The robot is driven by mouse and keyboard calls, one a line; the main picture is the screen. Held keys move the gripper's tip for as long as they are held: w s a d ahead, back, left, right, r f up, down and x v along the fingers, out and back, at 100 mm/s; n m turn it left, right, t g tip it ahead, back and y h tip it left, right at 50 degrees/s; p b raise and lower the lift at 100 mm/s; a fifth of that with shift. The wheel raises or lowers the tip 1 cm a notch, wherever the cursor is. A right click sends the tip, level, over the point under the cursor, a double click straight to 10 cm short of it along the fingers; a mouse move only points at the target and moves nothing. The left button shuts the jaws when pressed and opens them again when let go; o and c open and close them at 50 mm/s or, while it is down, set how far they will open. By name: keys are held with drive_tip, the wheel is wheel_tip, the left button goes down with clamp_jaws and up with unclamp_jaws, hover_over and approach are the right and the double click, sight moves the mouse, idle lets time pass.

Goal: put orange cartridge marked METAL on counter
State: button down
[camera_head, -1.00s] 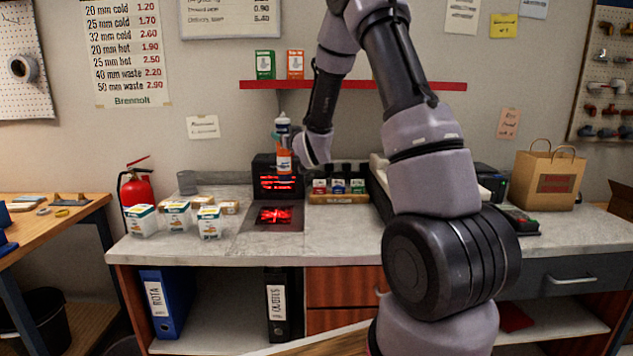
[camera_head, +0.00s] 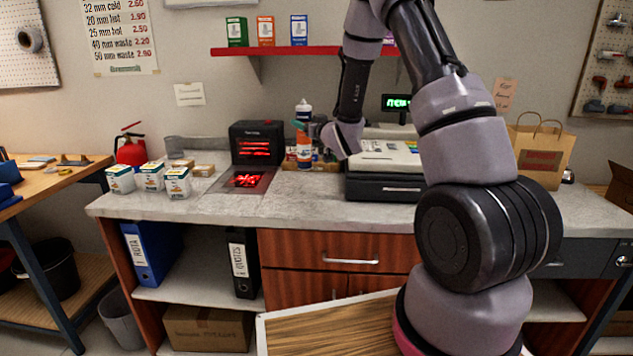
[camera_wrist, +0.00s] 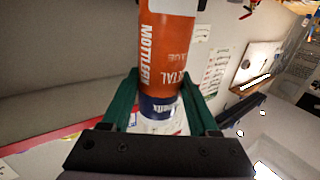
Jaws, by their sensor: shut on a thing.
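The orange cartridge (camera_head: 304,148) is upright, with a white and dark-blue top, and my arm's end holds it in front of the counter's back. In the wrist view, the orange cartridge (camera_wrist: 167,50) has white lettering, partly readable as METAL, and a blue band. My gripper (camera_wrist: 160,105) is shut on it, with green fingers on both sides. The counter (camera_head: 300,205) has a bare grey top below and in front of the cartridge. I cannot tell whether the cartridge's bottom touches anything.
A black scanner (camera_head: 257,143) with red light stands left of the cartridge, its lit red plate (camera_head: 245,180) in front. A cash register (camera_head: 385,186) stands to the right. Several small white tubs (camera_head: 150,177) stand at the left. The counter's front middle is clear.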

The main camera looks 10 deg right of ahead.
sight(308, 151)
wheel_tip(308, 151, down, 9)
drive_tip(key=shift+f, duration=0.1)
idle(0.3)
drive_tip(key=shift+c, duration=0.8)
unclamp_jaws()
drive_tip(key=shift+f, duration=0.15)
drive_tip(key=v, duration=1.2)
drive_tip(key=s+d+r+m+g+h, duration=0.2)
drive_tip(key=d+r+m+h, duration=0.1)
drive_tip(key=r, duration=0.6)
drive_tip(key=s+d+r+m+g+h, duration=0.1)
drive_tip(key=d+r+m+g+h, duration=0.15)
drive_tip(key=r, duration=0.55)
drive_tip(key=s+a+r+m+g+y, duration=0.1)
drive_tip(key=s+r, duration=0.3)
drive_tip(key=s, duration=0.9)
drive_tip(key=s+a+r+g+y, duration=0.1)
drive_tip(key=s+r+g, duration=0.3)
drive_tip(key=s, duration=1)
drive_tip(key=shift+a+m+g, duration=0.35)
drive_tip(key=shift+a, duration=0.45)
